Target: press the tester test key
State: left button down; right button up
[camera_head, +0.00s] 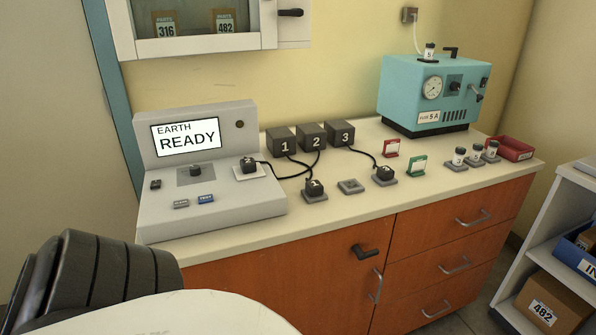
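The grey tester (215,215) stands at the left end of the counter. Its screen (186,138) reads "EARTH READY". On its sloped front is a small blue key (206,198), marked with what looks like "TEST". A grey key (181,204) sits just left of it, its label too small to read. A black knob or switch (195,171) is above the keys. A black plug (249,166) with a cable sits on a pale plate on the tester's right part. Neither of my grippers is in view, and nothing covers the blue key.
Black blocks 1 (284,142), 2 (311,136) and 3 (340,133) stand behind the counter's middle. Cables run to plugs (314,188) and (385,174) on grey pads; another pad (351,187) is empty. A teal device (405,95) stands right. A wall cabinet (190,43) hangs above.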

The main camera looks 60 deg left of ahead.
aim_at(207, 199)
jog(key=z, duration=0.45)
jog(key=k, duration=0.7)
jog(key=u, duration=1.45)
